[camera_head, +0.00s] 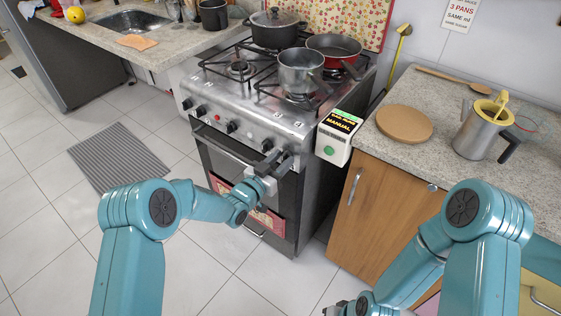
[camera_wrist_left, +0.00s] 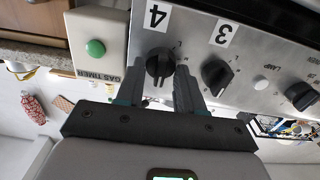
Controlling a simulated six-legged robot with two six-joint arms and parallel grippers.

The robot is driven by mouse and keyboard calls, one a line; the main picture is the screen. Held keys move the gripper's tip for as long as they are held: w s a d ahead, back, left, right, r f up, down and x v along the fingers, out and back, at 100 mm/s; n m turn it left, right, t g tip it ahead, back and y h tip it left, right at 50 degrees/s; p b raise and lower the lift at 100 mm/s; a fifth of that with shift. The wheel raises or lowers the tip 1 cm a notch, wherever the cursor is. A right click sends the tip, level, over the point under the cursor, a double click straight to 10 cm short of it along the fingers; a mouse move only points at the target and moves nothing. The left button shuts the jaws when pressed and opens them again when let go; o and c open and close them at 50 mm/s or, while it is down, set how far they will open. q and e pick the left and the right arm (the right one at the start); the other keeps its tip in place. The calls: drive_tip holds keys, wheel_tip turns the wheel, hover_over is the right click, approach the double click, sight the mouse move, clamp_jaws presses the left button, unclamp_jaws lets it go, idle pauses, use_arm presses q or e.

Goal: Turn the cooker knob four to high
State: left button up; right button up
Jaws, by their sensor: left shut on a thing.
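The steel cooker (camera_head: 240,115) stands in the middle of the head view with a row of dark knobs along its sloped front panel. My left gripper (camera_head: 274,164) is at the right end of this row. In the left wrist view, which looks upside down, my left gripper (camera_wrist_left: 159,78) has one finger on each side of knob four (camera_wrist_left: 159,64), the black knob by the label 4. It is shut on this knob. Knob three (camera_wrist_left: 217,74) is just right of the fingers there. Knob four's setting is hard to read. My right gripper (camera_head: 340,309) is cut off at the bottom edge.
A gas timer box (camera_head: 337,138) with a green button stands close to the cooker's right side. Pots and a pan sit on the hob, including a steel pot (camera_head: 300,72). A counter (camera_head: 385,155) is at the right.

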use_arm(q)
drive_tip(key=shift+f+n+b, duration=0.25)
drive_tip(key=shift+n+b, duration=0.25)
drive_tip(key=shift+b, duration=0.1)
drive_tip(key=n+b, duration=0.3)
drive_tip(key=shift+n+b, duration=0.8)
drive_tip(key=shift+n, duration=0.2)
drive_tip(key=n+b, duration=0.1)
drive_tip(key=n, duration=0.2)
drive_tip(key=shift+a+n+b, duration=0.1)
drive_tip(key=shift+n+b, duration=0.2)
drive_tip(key=shift+b, duration=0.1)
drive_tip(key=shift+n+b, duration=0.45)
drive_tip(key=shift+n, duration=1.35)
drive_tip(key=shift+r, duration=0.1)
drive_tip(key=o, duration=1)
drive_tip(key=shift+w, duration=0.1)
